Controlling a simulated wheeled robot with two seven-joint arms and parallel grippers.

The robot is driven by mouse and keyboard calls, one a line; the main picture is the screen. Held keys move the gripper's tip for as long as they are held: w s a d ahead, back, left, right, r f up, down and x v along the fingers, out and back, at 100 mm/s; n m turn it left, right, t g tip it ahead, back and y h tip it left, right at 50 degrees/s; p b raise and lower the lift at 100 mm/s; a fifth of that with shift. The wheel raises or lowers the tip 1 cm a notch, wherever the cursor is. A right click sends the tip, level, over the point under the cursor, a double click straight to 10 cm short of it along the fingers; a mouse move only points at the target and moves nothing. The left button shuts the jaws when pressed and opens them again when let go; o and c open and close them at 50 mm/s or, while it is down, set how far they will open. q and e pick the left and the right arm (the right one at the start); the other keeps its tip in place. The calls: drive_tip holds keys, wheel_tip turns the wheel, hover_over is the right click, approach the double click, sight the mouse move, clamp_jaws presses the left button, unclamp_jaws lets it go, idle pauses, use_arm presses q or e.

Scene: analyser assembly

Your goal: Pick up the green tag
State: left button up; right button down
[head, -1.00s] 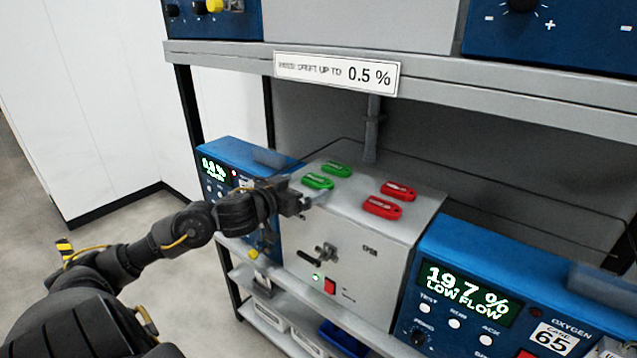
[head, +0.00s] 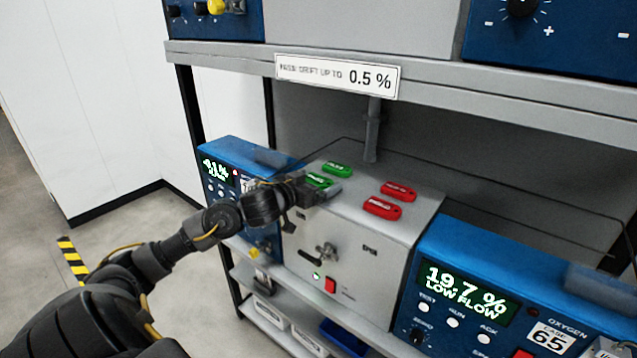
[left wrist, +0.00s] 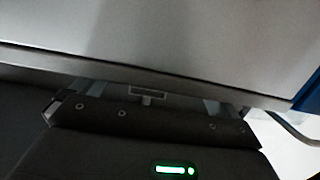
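Two green tags lie on top of the grey metal box: a far one (head: 336,169) in plain view, and a near one (head: 318,180) partly hidden behind my left gripper. My left gripper (head: 326,190) is at the front left edge of the box top, right beside the near green tag. In the left wrist view its fingers (left wrist: 150,99) stand apart, and I see no tag held between them. Whether it touches the near tag I cannot tell. My right gripper is not in view.
Two red tags (head: 390,200) lie to the right on the grey box (head: 355,245). A blue analyser (head: 470,295) stands to the right and another (head: 225,160) to the left. The upper shelf (head: 450,80) with a drift sign (head: 337,75) hangs above; a post (head: 372,130) stands behind.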

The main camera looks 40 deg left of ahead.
use_arm(q)
drive_tip(key=c, duration=0.9)
drive_tip(key=shift+r, duration=0.65)
drive_tip(key=s+r, duration=0.1)
drive_tip(key=r, duration=0.1)
drive_tip(key=s+r+p, duration=0.1)
drive_tip(key=r, duration=0.1)
drive_tip(key=s+r, duration=0.1)
drive_tip(key=r, duration=0.1)
drive_tip(key=shift+s+a+r, duration=0.25)
drive_tip(key=shift+a, duration=0.1)
drive_tip(key=shift+s+a+r+p, duration=0.3)
drive_tip(key=shift+s+r, duration=0.55)
drive_tip(key=shift+s, duration=0.85)
drive_tip(key=shift+s+a+r+p, duration=0.3)
drive_tip(key=shift+s+r, duration=0.55)
drive_tip(key=shift+s, duration=0.85)
drive_tip(key=shift+s+a+r+p, duration=0.15)
drive_tip(key=shift+s+a+r, duration=0.25)
drive_tip(key=shift+s+r, duration=0.9)
